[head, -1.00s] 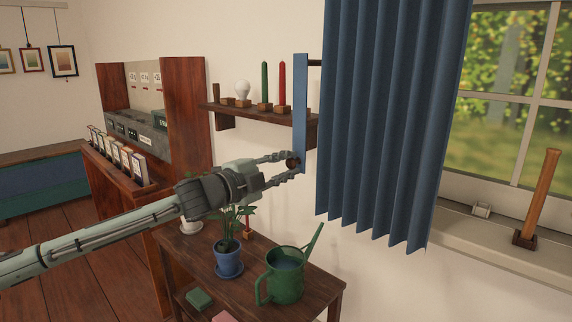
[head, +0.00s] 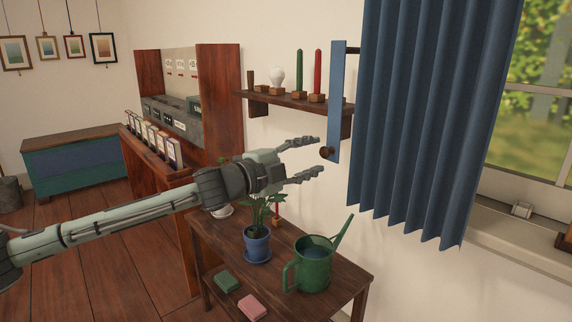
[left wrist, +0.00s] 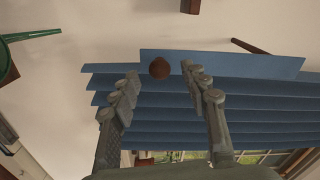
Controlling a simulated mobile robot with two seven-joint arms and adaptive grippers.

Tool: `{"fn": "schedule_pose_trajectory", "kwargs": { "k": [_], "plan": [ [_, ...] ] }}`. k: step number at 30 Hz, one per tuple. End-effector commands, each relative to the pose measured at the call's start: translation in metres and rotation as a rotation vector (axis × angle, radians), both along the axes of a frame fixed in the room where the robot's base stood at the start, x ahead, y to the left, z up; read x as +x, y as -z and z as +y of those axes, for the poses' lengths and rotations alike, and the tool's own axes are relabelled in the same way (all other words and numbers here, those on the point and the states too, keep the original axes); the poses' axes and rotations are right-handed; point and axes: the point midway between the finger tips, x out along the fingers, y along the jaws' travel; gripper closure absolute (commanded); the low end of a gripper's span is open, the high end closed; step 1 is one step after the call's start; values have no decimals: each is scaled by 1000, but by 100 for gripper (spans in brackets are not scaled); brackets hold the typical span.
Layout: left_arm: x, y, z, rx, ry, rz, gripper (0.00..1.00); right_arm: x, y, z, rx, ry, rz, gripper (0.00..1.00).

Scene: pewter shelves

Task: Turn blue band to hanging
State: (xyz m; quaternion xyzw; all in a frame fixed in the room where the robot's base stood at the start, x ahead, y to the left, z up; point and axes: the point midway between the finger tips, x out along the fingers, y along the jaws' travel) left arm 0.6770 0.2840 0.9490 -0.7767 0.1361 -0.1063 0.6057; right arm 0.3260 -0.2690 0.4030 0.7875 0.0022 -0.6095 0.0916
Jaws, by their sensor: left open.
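The blue band (head: 337,95) is a flat strip hanging upright beside the curtain, with its top at a dark rod. A round brown knob (head: 327,153) sits near its lower end. My left gripper (head: 319,155) is open and empty just left of the knob, its fingertips spread above and below the knob's height. In the left wrist view the band (left wrist: 235,66) lies across the picture, and the knob (left wrist: 160,68) shows between the two spread fingers. I cannot tell the exact gap in depth. My right gripper is not in view.
The blue curtain (head: 430,120) hangs right of the band. A wall shelf (head: 290,102) with candles and a bulb is behind it. Below stands a small table (head: 215,242) with a green watering can (head: 315,268) and a potted plant (head: 257,243).

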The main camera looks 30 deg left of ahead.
Motion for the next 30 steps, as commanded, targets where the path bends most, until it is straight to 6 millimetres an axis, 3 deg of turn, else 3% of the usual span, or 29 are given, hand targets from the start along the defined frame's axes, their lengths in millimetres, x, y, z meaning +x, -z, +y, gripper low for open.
{"fn": "schedule_pose_trajectory", "kwargs": {
  "k": [10, 30],
  "plan": [
    [-42, 3, 15, 3, 0, 6, 54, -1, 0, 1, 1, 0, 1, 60],
    [-83, 1, 30, 1, -1, 2, 54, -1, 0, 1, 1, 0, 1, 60]
  ]
}}
